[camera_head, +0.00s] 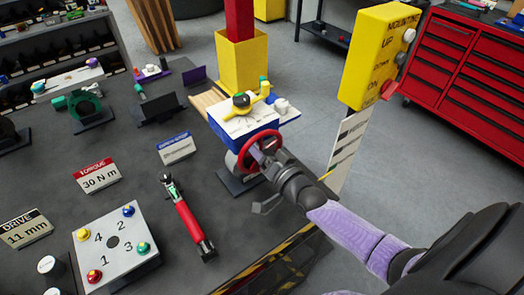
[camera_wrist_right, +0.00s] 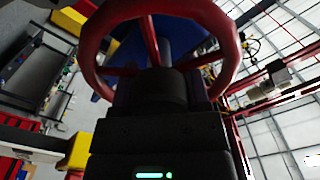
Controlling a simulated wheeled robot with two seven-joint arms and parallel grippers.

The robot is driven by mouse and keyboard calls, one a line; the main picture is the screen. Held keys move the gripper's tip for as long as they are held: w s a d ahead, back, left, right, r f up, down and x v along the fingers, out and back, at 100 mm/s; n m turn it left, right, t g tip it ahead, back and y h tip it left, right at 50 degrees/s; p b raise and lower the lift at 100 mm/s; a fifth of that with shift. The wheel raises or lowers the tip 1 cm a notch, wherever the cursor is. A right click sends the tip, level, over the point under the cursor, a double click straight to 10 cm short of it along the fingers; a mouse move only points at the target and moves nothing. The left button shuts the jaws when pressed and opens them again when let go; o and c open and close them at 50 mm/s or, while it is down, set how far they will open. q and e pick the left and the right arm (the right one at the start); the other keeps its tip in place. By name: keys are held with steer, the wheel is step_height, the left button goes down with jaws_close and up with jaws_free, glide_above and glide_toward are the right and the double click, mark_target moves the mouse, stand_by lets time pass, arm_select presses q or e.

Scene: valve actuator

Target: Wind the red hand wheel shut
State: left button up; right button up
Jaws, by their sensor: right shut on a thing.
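The red hand wheel (camera_head: 243,157) stands upright on the side of the valve actuator (camera_head: 243,123), a blue and white unit with a yellow lever on top. My right gripper (camera_head: 262,149) reaches the wheel from the right and is shut on it. In the right wrist view the wheel's rim (camera_wrist_right: 228,45) and spokes fan out above the dark gripper body (camera_wrist_right: 162,95), which lies in front of the wheel's middle. The fingertips are hidden, so I cannot tell which part they hold. My left gripper is not in view.
A yellow control box (camera_head: 377,55) on a post stands right of the wheel, close to my right arm. A red tool cabinet (camera_head: 465,75) stands behind.

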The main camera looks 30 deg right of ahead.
steer(key=o, duration=1.3)
steer(key=s, duration=0.6)
steer(key=s+p, duration=0.1)
steer(key=s, duration=0.3)
steer(key=shift+d, duration=0.4)
